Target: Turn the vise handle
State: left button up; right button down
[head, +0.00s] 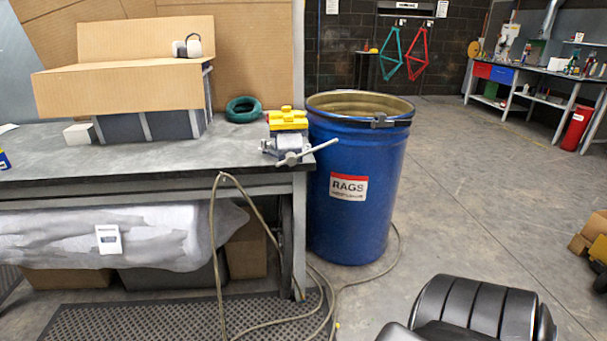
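The vise (287,139) is mounted at the right front corner of the workbench (150,163). It has a grey metal body and yellow jaw pieces on top. Its handle (320,148) is a light grey bar at the front, slanting from lower left up to the right. The handle's right end reaches past the bench edge, in front of the blue drum in the picture. Neither of my grippers shows in the head view, and nothing is seen touching the handle.
A blue drum labelled RAGS (385,215) stands right of the bench. A hose (219,250) hangs from the bench front onto the floor. A black padded, seat-like object (470,305) is at the lower right. Open concrete floor (480,190) lies beyond.

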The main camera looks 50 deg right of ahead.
aim_at(291, 157)
jog(key=z, duration=0.25)
jog(key=i, duration=0.65)
jog(key=z, duration=0.5)
